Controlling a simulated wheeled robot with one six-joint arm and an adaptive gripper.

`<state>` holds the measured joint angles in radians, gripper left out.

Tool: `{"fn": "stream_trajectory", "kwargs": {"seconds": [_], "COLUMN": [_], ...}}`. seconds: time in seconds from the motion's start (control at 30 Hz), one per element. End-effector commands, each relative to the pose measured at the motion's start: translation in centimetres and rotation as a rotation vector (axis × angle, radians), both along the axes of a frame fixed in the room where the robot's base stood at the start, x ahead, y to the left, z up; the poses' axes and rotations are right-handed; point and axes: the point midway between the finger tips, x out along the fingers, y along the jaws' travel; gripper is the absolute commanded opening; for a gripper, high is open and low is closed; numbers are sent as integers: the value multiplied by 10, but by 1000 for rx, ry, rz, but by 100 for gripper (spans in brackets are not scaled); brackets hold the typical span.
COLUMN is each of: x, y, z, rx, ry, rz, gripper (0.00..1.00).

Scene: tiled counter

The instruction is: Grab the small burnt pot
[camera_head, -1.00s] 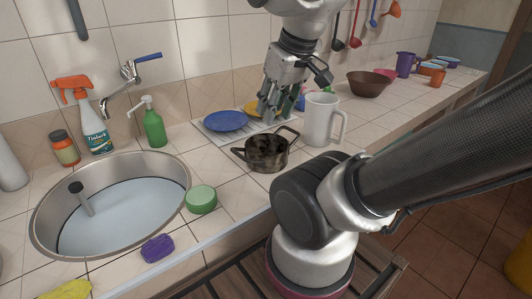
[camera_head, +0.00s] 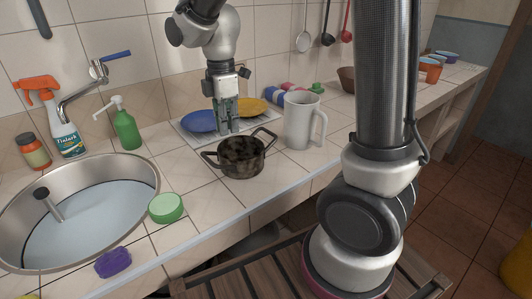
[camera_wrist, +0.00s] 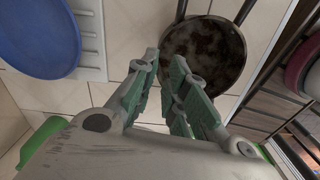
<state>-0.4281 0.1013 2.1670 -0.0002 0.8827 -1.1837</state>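The small burnt pot (camera_head: 243,165) is dark, blackened and upright on the tiled counter, with a loop handle on its left and another on its right. In the wrist view the pot (camera_wrist: 205,55) shows its scorched inside, just beyond my fingertips and to the right. My gripper (camera_head: 227,131) points down behind the pot, in front of the plates. The fingers of my gripper (camera_wrist: 165,60) are partly open, with a narrow gap and nothing between them. I cannot tell whether a fingertip touches the rim.
A white mug (camera_head: 299,122) stands close right of the pot. A blue plate (camera_head: 198,121) and a yellow plate (camera_head: 252,106) lie on a white rack behind. The counter in front of the pot is clear.

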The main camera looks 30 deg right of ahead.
Motion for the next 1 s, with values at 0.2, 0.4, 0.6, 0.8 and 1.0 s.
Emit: {"fn": "stream_trajectory", "kwargs": {"seconds": [0.2,0.4,0.6,0.8,1.0], "x": [2,1,-1,0,0], "y": [1,0,-1,-1,-1], "z": [-3,-26,-56,-77,-78], "rx": [5,4,4,4,5], "ry": [-8,-5,-4,-7,-9], "rz": [209,218,217,216,216], "gripper": [14,14,14,14,14]}}
